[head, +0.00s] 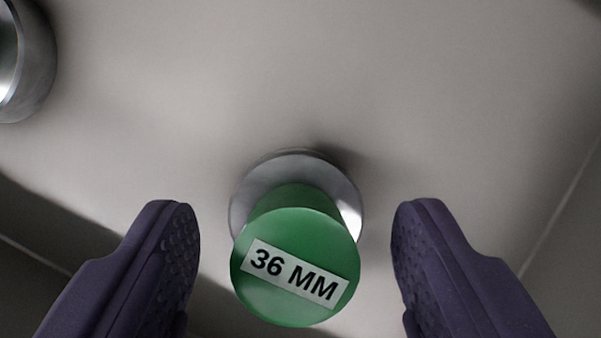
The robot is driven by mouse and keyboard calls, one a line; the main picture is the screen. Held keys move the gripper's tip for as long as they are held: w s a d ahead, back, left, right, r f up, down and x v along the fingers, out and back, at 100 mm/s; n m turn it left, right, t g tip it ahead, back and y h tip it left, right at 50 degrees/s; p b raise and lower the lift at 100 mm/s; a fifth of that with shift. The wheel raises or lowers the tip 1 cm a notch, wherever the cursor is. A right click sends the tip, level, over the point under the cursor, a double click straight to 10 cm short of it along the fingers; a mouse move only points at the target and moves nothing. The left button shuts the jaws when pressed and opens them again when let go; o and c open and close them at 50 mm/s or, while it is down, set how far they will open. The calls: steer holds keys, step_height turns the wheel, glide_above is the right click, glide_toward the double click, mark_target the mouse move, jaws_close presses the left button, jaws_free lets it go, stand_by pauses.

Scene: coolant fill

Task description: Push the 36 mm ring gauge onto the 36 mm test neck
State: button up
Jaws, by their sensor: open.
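A green round knob (295,267) with a white "36 MM" label (295,276) faces me, low and near the middle of the view. It stands on a round steel part (243,200) that rests against a pale surface. By its label this looks like the 36 mm ring gauge with its handle. My gripper (296,235) is open, one purple finger on each side of the knob, with clear gaps and nothing held. The steel part's underside is hidden. I cannot pick out the 36 mm test neck for certain.
A hollow steel cylinder (38,65) is cut off at the upper left edge; no label shows on it. The pale surface (400,90) is bare above and to the right of the knob. Dark areas lie at the lower left and upper right corners.

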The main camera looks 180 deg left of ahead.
steer(key=shift+x, duration=1.1)
steer(key=shift+r, duration=0.1)
steer(key=shift+c, duration=0.3)
steer(key=c, duration=0.7)
